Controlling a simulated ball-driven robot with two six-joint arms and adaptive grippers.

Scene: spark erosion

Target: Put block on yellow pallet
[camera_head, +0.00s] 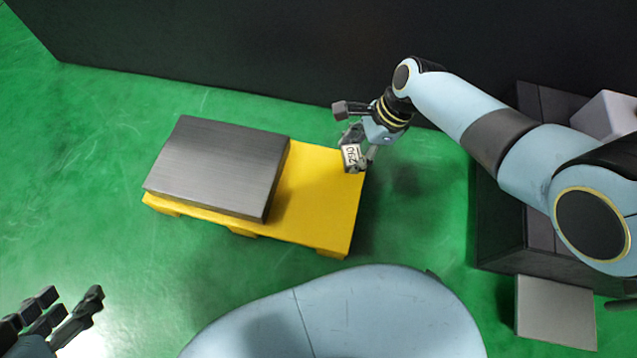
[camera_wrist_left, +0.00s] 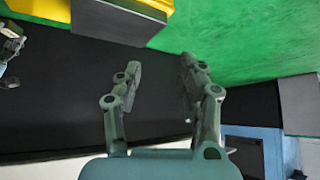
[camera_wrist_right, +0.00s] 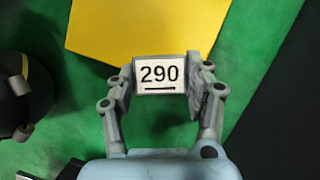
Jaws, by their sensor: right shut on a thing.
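The block (camera_wrist_right: 159,74) is small and metallic with a white face marked "290". My right gripper (camera_head: 356,158) is shut on it, with a finger on each side in the right wrist view. In the head view the block (camera_head: 351,155) is at the right end of the yellow pallet (camera_head: 318,197), near its far right corner. I cannot tell whether it touches the pallet. The pallet (camera_wrist_right: 150,25) also shows beyond the block in the right wrist view. My left gripper (camera_head: 72,312) is open and empty at the lower left, away from the pallet.
A large grey slab (camera_head: 215,168) covers the pallet's left part; its right part is bare. A dark wall (camera_head: 250,45) stands behind. A dark cabinet (camera_head: 500,225) is at the right, with a grey box (camera_head: 555,312) in front. Green floor around the pallet is clear.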

